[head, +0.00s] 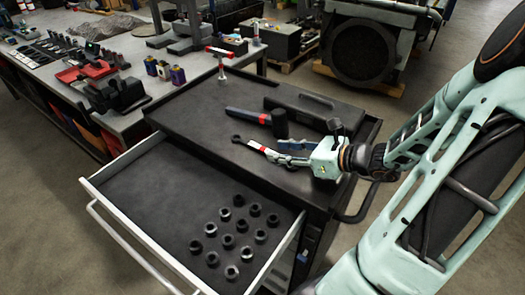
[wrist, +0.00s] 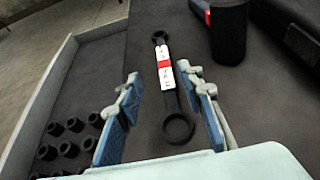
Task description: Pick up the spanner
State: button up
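The spanner (wrist: 170,99) is dark with a ring at each end and a white and red label on its shank. It lies on the dark top of the tool cart (head: 190,108). In the head view the far part of the spanner (head: 247,145) shows beyond my gripper, and its near end is hidden. My gripper (head: 283,151) is over the cart top near the drawer side. In the wrist view my gripper (wrist: 158,78) is open, with one blue-padded finger on each side of the spanner and visible gaps to it.
The open drawer (head: 160,190) holds several black sockets. A red-topped tool (head: 221,60) stands at the cart's far corner. A workbench is at the left.

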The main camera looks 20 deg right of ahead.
aim_at(263, 148)
jog(key=shift+d+x, duration=0.15)
jog(key=shift+x, duration=1.35)
jog(key=shift+d+x, duration=0.15)
jog(key=shift+x, duration=1.35)
jog(key=shift+w, duration=0.15)
jog(key=shift+c, duration=0.2)
grip_shut()
